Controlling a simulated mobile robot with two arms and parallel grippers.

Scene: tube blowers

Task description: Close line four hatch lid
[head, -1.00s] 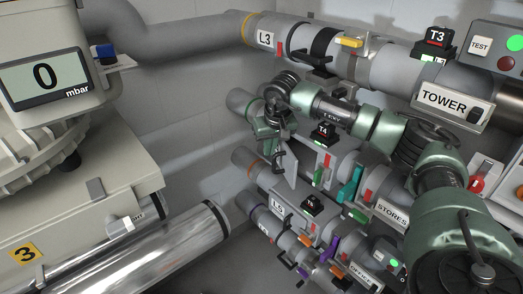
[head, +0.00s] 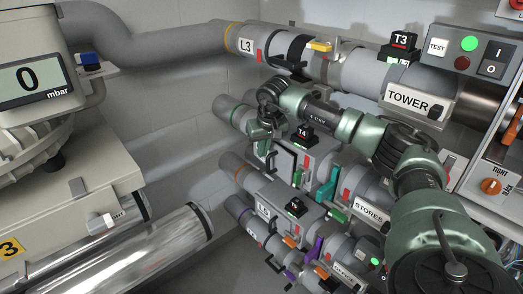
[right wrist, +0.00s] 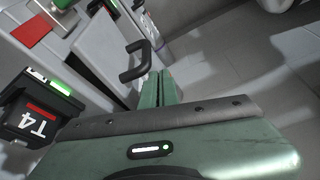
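The line four housing, a grey box on a pipe with a black T4 unit (head: 302,136), sits at centre in the head view. Its grey hatch lid (head: 284,160) is on the housing's left part, with a dark line around its edge. I cannot tell whether it is fully seated. My right gripper (head: 264,146) is beside the lid's upper left. In the right wrist view its green fingers (right wrist: 160,90) are together, nothing visible between them. The lid's black handle (right wrist: 134,62) is just beyond the fingertips; contact cannot be told. My left gripper is not in view.
The L3 pipe (head: 270,45) with its TOWER label runs above. The L5 pipe (head: 262,200) with orange and purple clamps runs below. A blower with a gauge (head: 27,80) stands at left. A control panel (head: 480,50) is at upper right.

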